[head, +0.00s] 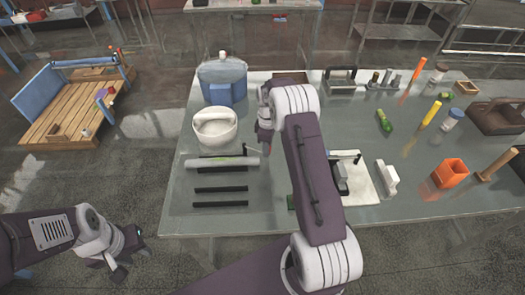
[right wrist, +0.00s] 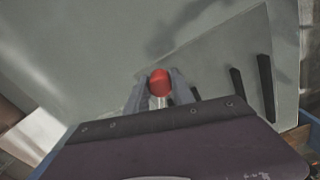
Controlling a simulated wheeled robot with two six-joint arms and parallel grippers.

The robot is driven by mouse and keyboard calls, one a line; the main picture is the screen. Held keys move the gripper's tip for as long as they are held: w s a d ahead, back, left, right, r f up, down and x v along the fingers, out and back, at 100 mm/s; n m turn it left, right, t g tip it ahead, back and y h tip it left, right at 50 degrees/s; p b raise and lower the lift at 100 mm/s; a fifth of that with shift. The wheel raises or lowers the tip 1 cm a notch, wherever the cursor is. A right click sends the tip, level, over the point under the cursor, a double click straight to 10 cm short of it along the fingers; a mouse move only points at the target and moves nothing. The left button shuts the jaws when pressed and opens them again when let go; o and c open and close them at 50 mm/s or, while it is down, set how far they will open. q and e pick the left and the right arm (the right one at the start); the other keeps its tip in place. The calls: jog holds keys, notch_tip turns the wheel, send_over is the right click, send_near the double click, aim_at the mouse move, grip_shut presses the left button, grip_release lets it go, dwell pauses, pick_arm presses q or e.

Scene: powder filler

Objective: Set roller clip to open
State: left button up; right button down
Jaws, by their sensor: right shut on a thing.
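A pale roller (head: 222,162) lies across the table, left of centre in the head view, with dark bars in front of it. My right gripper (head: 264,143) is near its right end. In the right wrist view, the right gripper (right wrist: 158,90) is shut on a red round knob (right wrist: 159,80), with a pale stem below it. I cannot tell the clip's position, as my arm and gripper hide much of that area. My left gripper (head: 128,258) is off the table at the lower left; its finger opening is unclear.
On the table (head: 380,225), a white bowl (head: 214,128) and a blue pot (head: 224,82) stand behind the roller. The front left edge is clear.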

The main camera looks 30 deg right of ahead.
jog(key=shift+w+d+r+n, duration=0.1)
jog(key=shift+w+d+n, duration=0.7)
jog(key=shift+n, duration=0.4)
jog(key=shift+w+d+n, duration=0.6)
jog(key=shift+w+n, duration=0.25)
jog(key=shift+n, duration=0.35)
jog(key=shift+r, duration=0.1)
jog(key=c, duration=1.1)
grip_release()
